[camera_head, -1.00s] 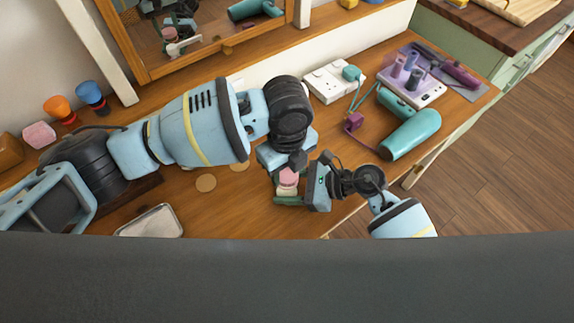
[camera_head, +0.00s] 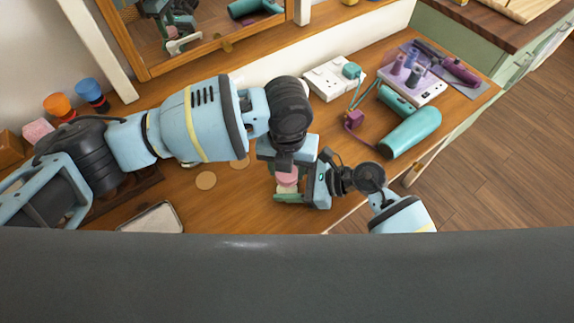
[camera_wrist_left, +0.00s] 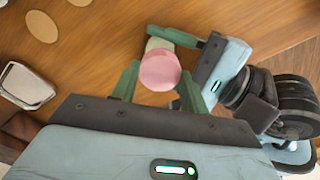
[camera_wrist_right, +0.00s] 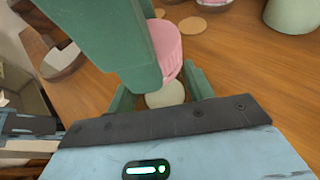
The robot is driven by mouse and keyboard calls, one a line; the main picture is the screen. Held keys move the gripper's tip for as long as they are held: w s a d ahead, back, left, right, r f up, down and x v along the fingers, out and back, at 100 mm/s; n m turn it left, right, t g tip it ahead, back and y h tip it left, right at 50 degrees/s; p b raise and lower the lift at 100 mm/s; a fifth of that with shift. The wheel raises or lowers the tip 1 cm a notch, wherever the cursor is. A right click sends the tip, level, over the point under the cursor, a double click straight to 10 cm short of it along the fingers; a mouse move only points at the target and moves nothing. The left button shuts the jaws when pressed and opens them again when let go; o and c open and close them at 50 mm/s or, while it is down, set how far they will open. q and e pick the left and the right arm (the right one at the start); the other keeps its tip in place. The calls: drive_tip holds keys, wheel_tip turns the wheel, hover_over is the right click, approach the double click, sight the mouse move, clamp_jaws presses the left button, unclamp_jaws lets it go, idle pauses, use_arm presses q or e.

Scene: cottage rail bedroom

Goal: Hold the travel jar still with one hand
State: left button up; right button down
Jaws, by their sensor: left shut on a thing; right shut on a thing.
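The travel jar has a pink lid (camera_head: 287,178) above a pale body and is partly hidden by my grippers in the head view. In the left wrist view its round pink top (camera_wrist_left: 160,70) lies between the green fingers of my left gripper (camera_wrist_left: 158,82), which is shut on it. In the right wrist view the pale jar body (camera_wrist_right: 166,95) lies between the fingers of my right gripper (camera_wrist_right: 160,92), which is shut on it below the lid. A green finger of my left gripper covers part of the lid there.
A teal hair dryer (camera_head: 410,133), a white socket box (camera_head: 332,80) and a small purple block (camera_head: 354,119) are to the right. A metal tray (camera_head: 153,218) and round coasters (camera_head: 206,180) are to the left. The desk's front edge is close to the jar.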

use_arm(q)
drive_tip(key=m, duration=1)
drive_tip(key=shift+m, duration=0.3)
drive_tip(key=o, duration=0.9)
drive_tip(key=shift+o, duration=0.2)
drive_tip(key=shift+r, duration=2.25)
drive_tip(key=shift+c, duration=0.4)
